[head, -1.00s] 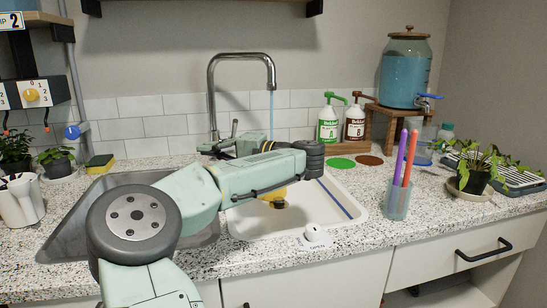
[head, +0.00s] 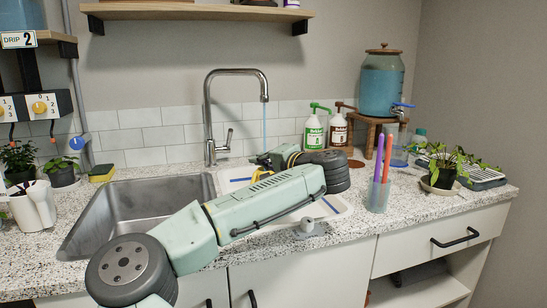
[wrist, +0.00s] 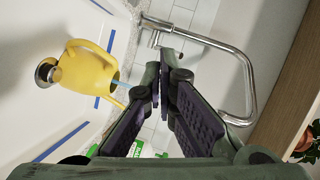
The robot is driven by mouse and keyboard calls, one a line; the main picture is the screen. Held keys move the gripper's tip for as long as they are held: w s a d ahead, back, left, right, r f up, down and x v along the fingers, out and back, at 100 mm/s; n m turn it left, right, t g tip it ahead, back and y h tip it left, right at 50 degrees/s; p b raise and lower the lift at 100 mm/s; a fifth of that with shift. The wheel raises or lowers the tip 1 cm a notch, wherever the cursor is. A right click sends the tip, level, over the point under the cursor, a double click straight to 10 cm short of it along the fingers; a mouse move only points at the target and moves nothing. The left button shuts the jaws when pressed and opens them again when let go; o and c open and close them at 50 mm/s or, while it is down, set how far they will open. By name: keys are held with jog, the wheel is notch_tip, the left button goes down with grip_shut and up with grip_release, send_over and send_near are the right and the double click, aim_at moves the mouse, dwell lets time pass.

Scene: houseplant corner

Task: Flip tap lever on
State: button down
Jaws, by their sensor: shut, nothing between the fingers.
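The chrome tap (head: 209,110) stands behind the sink, its arched spout to the right. Its small lever (head: 228,138) sticks up at the right of its base. A thin blue stream (head: 265,120) falls from the spout. My gripper (head: 262,159) is to the right of the lever and lower in the head view, partly hidden by my arm. The wrist view shows its dark fingers (wrist: 160,85) shut and empty, with the tap (wrist: 225,48) beyond them. A yellow watering can (wrist: 85,68) stands in the white basin, with the blue stream at its opening.
The steel basin (head: 140,205) is empty. A yellow sponge (head: 101,173) lies left of it. Two pump bottles (head: 314,135) stand at the back right.

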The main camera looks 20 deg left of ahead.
jog(key=shift+w+d+r+m+t+h, duration=0.1)
jog(key=shift+w+d+r+t+h, duration=0.2)
jog(key=shift+d, duration=0.3)
jog(key=shift+w+d+r+m+t+h, duration=0.1)
jog(key=shift+w+d+t+h, duration=0.1)
jog(key=shift+d+t, duration=0.25)
jog(key=shift+w+d+r+m+t+h, duration=0.15)
jog(key=shift+w+d+t+h, duration=0.1)
jog(key=shift+d, duration=0.45)
